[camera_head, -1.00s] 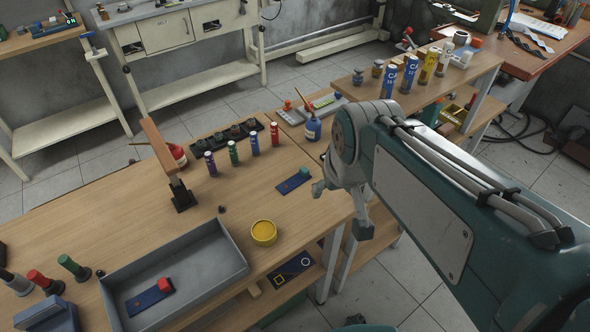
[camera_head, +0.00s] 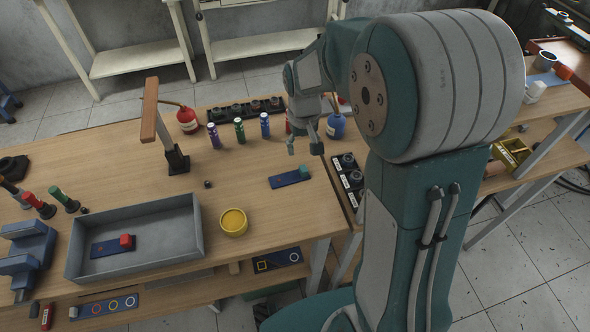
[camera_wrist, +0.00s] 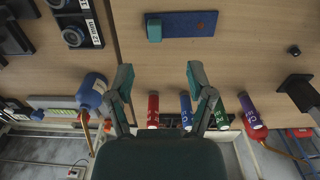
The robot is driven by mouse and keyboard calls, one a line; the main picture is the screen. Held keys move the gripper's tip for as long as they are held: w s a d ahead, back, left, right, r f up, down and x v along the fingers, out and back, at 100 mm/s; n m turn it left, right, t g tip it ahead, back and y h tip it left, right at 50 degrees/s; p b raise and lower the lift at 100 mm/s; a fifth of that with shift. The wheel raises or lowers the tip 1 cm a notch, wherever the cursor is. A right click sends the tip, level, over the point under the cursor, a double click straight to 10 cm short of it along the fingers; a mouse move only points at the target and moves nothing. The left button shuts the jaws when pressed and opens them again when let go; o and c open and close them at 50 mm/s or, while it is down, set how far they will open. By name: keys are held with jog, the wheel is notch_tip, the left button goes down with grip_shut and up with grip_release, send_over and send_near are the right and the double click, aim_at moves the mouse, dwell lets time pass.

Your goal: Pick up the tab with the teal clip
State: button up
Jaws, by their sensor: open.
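The tab with the teal clip is a flat dark blue plate (camera_head: 287,181) lying on the wooden table, with a teal block (camera_head: 304,170) at its right end. In the wrist view the blue plate (camera_wrist: 192,24) is at the top, with the teal clip (camera_wrist: 154,31) at its left end. My gripper (camera_head: 304,147) hangs above the table, behind the tab in the head view. Its two fingers (camera_wrist: 160,75) are spread and empty. The tab shows beyond the fingertips, apart from them.
A grey tray (camera_head: 197,232) holds a blue tab with a red clip (camera_head: 126,241). A yellow round tin (camera_head: 233,222) stands near the tab. Coloured cylinders (camera_head: 239,130) and a blue bottle (camera_head: 336,125) stand near my gripper. A wooden-armed post (camera_head: 176,158) stands left.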

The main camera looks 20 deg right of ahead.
jog(key=shift+d+f, duration=0.25)
jog(key=shift+d, duration=0.1)
send_over(304, 171)
notch_tip(304, 171, down, 5)
jog(key=shift+d+r, duration=0.1)
jog(key=shift+d, duration=0.05)
jog(key=shift+a+f, duration=0.2)
jog(key=shift+f, duration=0.45)
jog(key=f, duration=0.4)
jog(key=shift+d+f, duration=0.25)
jog(key=shift+d, duration=0.05)
jog(key=shift+a, duration=0.15)
grip_shut()
